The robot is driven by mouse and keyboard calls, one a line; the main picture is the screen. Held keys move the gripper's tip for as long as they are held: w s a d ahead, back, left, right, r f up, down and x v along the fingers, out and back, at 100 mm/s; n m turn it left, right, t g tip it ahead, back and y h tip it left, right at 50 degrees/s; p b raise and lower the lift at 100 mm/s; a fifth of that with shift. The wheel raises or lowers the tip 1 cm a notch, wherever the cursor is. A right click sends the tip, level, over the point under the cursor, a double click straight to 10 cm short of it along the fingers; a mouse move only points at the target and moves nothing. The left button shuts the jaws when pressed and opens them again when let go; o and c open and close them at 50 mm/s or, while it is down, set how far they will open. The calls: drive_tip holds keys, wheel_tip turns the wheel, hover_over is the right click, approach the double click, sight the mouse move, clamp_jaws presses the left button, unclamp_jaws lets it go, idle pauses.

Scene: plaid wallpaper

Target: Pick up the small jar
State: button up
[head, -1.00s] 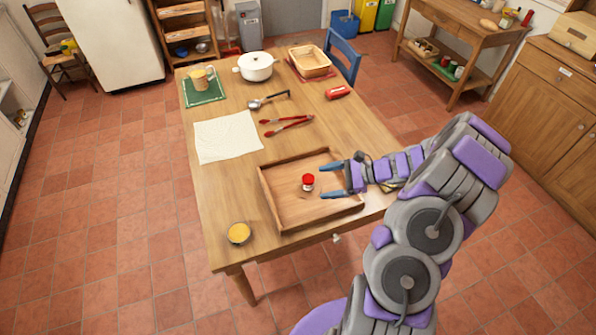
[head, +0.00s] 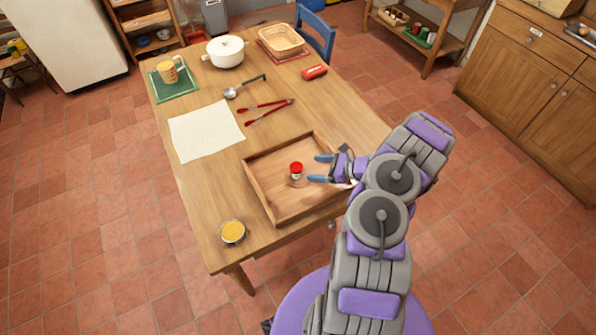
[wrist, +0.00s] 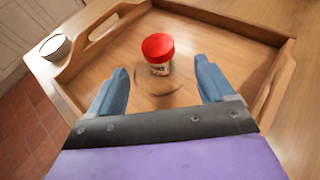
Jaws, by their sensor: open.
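The small jar (head: 297,171) has a red lid and a pale label, and it stands upright in a wooden tray (head: 262,194). In the wrist view the jar (wrist: 159,55) is ahead of my fingertips, between their lines. My gripper (head: 318,169) is open and empty, just right of the jar in the head view. Its two blue fingers also show in the wrist view (wrist: 163,82), apart from the jar. The tray's wooden rim (wrist: 240,32) runs behind the jar.
A small bowl with yellow contents (head: 232,232) stands left of the tray. Red tongs (head: 268,110), a ladle (head: 244,87), a white cloth (head: 206,130), a white pot (head: 226,52) and a basket (head: 281,40) lie farther back. The tray floor around the jar is clear.

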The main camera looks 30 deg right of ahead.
sight(293, 168)
drive_tip(key=x, duration=0.5)
drive_tip(key=shift+s+a+r+b, duration=0.2)
drive_tip(key=shift+a+b, duration=0.15)
drive_tip(key=shift+a, duration=0.1)
drive_tip(key=w, duration=0.1)
drive_tip(key=w+a+f+b, duration=0.1)
drive_tip(key=w+f, duration=0.1)
drive_tip(key=shift+w+a+f, duration=0.1)
drive_tip(key=shift+w+a, duration=0.05)
drive_tip(key=shift+a, duration=0.2)
drive_tip(key=shift+w+a, duration=0.2)
drive_tip(key=shift+a, duration=0.45)
drive_tip(key=shift+d, duration=0.35)
drive_tip(key=c, duration=0.6)
drive_tip(key=shift+a, duration=0.2)
drive_tip(key=c, duration=0.6)
drive_tip(key=shift+o, duration=0.2)
